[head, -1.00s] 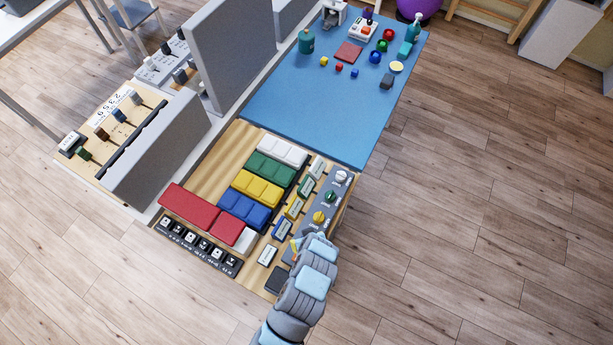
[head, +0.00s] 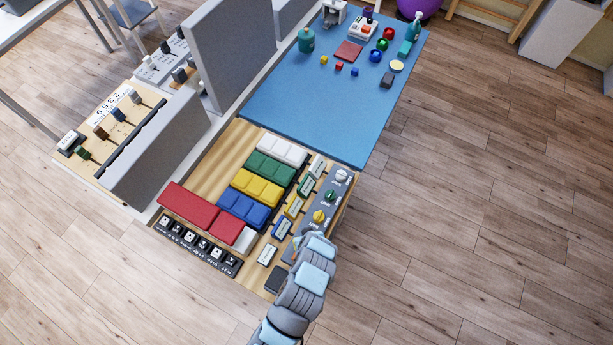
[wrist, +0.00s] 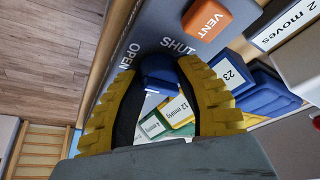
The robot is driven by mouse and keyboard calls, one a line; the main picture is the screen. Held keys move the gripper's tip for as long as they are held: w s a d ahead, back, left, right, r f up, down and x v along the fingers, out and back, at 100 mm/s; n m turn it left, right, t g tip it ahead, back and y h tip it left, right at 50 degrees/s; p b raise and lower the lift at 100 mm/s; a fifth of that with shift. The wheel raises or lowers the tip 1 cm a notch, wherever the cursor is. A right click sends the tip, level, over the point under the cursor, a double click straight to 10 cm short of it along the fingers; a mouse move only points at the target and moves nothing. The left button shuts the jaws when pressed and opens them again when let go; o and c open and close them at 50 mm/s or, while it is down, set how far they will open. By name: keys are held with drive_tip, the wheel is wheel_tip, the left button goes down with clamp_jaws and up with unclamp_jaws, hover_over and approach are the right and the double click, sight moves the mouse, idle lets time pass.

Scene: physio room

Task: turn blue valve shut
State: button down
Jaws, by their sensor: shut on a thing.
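The blue valve (wrist: 160,72) is a small blue knob on a grey panel (wrist: 170,22) with the words OPEN and SHUT printed beside it. In the wrist view the two yellow fingers of my gripper (wrist: 158,75) are closed around the knob, one on each side. Their tips cover part of it, and I cannot tell its exact angle. In the head view my gripper (head: 298,241) is at the near end of the grey valve panel (head: 328,206) and hides the blue valve.
White (head: 341,176), green (head: 330,195) and yellow (head: 319,216) valves line the same panel. An orange VENT button (wrist: 207,19) lies close to my fingers. Coloured blocks and labelled tags stand left of the panel. Open floor lies to the right.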

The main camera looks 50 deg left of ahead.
drive_tip(key=shift+m, duration=0.4)
drive_tip(key=m+p, duration=0.1)
drive_tip(key=m+t+p, duration=0.1)
drive_tip(key=m+p, duration=0.1)
drive_tip(key=shift+s+r+m+h, duration=0.2)
drive_tip(key=shift+m+h, duration=0.1)
drive_tip(key=shift+h, duration=0.1)
drive_tip(key=m+t+p, duration=0.1)
drive_tip(key=m+p, duration=0.1)
drive_tip(key=shift+a+m+h, duration=0.1)
drive_tip(key=shift+m+h, duration=0.3)
drive_tip(key=m+h+p, duration=0.1)
drive_tip(key=m, duration=0.1)
drive_tip(key=shift+f+m+t, duration=0.15)
drive_tip(key=shift+m+t, duration=0.15)
drive_tip(key=shift+m, duration=0.1)
drive_tip(key=m+h, duration=0.1)
drive_tip(key=m, duration=0.2)
drive_tip(key=shift+a+f, duration=0.1)
drive_tip(key=shift+f, duration=0.05)
drive_tip(key=shift+w+m+h+b, duration=0.1)
drive_tip(key=shift+m+h+b, duration=0.4)
drive_tip(key=shift+m+b, duration=0.55)
drive_tip(key=shift+m+h+b, duration=0.5)
drive_tip(key=shift+m, duration=0.95)
